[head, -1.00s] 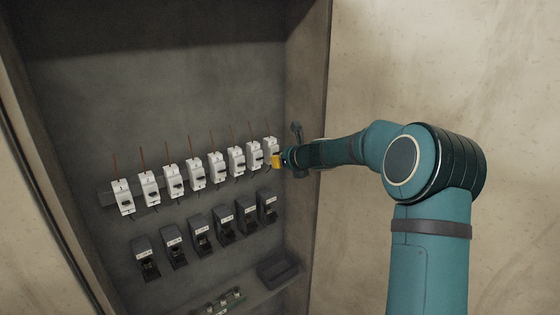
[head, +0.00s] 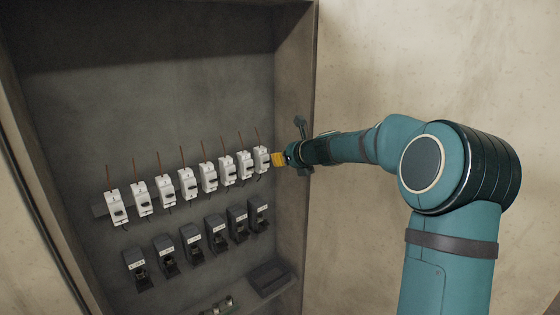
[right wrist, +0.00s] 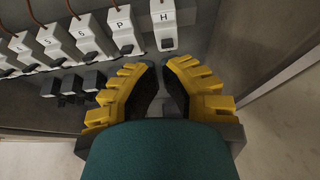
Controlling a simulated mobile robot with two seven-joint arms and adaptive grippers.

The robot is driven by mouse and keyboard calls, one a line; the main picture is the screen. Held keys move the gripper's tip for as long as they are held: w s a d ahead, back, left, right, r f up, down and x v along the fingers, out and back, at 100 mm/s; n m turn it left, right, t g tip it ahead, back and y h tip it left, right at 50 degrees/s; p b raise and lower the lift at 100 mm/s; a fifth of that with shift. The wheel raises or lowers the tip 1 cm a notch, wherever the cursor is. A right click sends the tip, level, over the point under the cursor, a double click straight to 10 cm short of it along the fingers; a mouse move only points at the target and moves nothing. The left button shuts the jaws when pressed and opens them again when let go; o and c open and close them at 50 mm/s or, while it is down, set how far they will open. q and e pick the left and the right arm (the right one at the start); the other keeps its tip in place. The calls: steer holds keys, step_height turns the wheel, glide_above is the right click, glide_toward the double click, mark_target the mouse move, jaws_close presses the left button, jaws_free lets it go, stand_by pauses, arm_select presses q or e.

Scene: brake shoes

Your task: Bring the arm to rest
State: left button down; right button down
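My right arm comes in from the right in the head view. Its gripper (head: 276,159), with yellow fingers, is at the right end of a row of white breakers (head: 187,184). In the right wrist view the gripper (right wrist: 160,64) has its fingertips close together, with only a narrow gap and nothing seen held. The white breaker marked H (right wrist: 163,27) is just beyond the tips, with the one marked P (right wrist: 125,31) to its left. I cannot tell whether the gripper touches a breaker. My left gripper is not in view.
Dark switch units (head: 190,243) form a lower row inside the recessed cabinet. A dark tray (head: 268,279) sits on its bottom ledge. The cabinet's right side wall (head: 296,75) stands close by my right forearm. The room to the right is open before a plain wall.

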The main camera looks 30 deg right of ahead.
steer(key=shift+f, duration=0.1)
stand_by(0.4)
steer(key=s+a+f+n+g+b, duration=0.15)
steer(key=a+f+n, duration=0.35)
steer(key=f, duration=0.6)
steer(key=s+a+f+n+g+b, duration=0.1)
steer(key=s+a+f+n+g, duration=0.4)
steer(key=f, duration=0.6)
steer(key=a+f+n+b, duration=0.2)
steer(key=a+f+n, duration=0.3)
steer(key=f, duration=0.5)
steer(key=s+a+f+n+g+y+b, duration=0.2)
steer(key=s+a+f+n+g+b, duration=0.2)
steer(key=s+a+f+n, duration=1.4)
steer(key=s+a+f, duration=0.1)
steer(key=s, duration=0.3)
steer(key=shift+s+a+f+y+b, duration=0.2)
steer(key=shift+s+y+b, duration=0.1)
steer(key=shift+y, duration=0.1)
steer(key=shift+d, duration=0.15)
